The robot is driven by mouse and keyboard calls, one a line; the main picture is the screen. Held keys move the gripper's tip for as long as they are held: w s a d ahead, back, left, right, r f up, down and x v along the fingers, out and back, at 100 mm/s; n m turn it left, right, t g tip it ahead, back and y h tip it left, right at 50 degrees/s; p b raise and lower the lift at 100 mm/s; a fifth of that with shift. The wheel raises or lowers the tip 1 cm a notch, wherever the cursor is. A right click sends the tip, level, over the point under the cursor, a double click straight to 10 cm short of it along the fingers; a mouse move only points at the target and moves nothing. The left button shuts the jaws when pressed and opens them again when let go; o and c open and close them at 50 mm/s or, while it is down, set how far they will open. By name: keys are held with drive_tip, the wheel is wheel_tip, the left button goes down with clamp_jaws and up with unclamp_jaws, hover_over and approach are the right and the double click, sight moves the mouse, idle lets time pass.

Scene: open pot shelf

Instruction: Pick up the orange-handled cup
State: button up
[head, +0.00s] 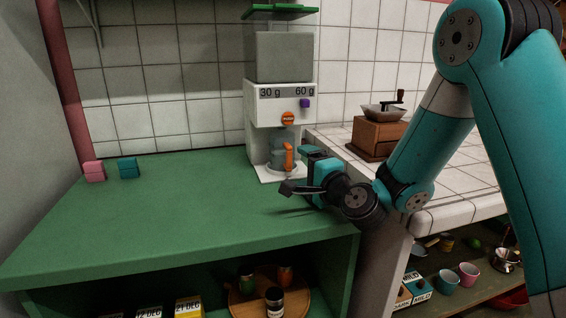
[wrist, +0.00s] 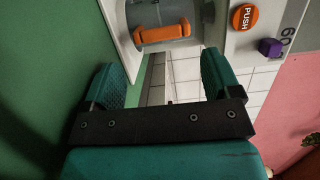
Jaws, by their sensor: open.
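The orange-handled cup (head: 277,155) is grey and stands in the lower bay of the white dispenser (head: 265,128), with its upright orange handle facing my gripper. In the wrist view the cup (wrist: 150,15) shows at the top centre, partly cut off by the frame edge, with its handle across the picture. My gripper (head: 299,170) is just right of and in front of the cup. In the wrist view its two teal fingers are spread wide, with the gap (wrist: 160,75) empty and below the handle. The fingers do not appear to touch the cup.
An orange PUSH button (head: 288,118) and a purple knob (head: 305,103) are on the dispenser front above the cup. Pink (head: 94,171) and teal (head: 128,167) blocks lie at the left of the green counter (head: 170,220), which is otherwise clear. A wooden grinder (head: 378,135) stands at right.

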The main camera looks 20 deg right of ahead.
sight(291, 159)
drive_tip(key=p+x, duration=0.1)
drive_tip(key=x, duration=0.1)
drive_tip(key=p+x, duration=0.1)
drive_tip(key=p, duration=0.1)
drive_tip(key=p+x, duration=0.2)
drive_tip(key=shift+w+a+r, duration=0.25)
drive_tip(key=shift+a+r, duration=0.1)
drive_tip(key=shift+a, duration=0.1)
drive_tip(key=shift+w+f, duration=0.2)
drive_tip(key=shift+w, duration=0.1)
drive_tip(key=c, duration=0.9)
drive_tip(key=shift+r, duration=0.1)
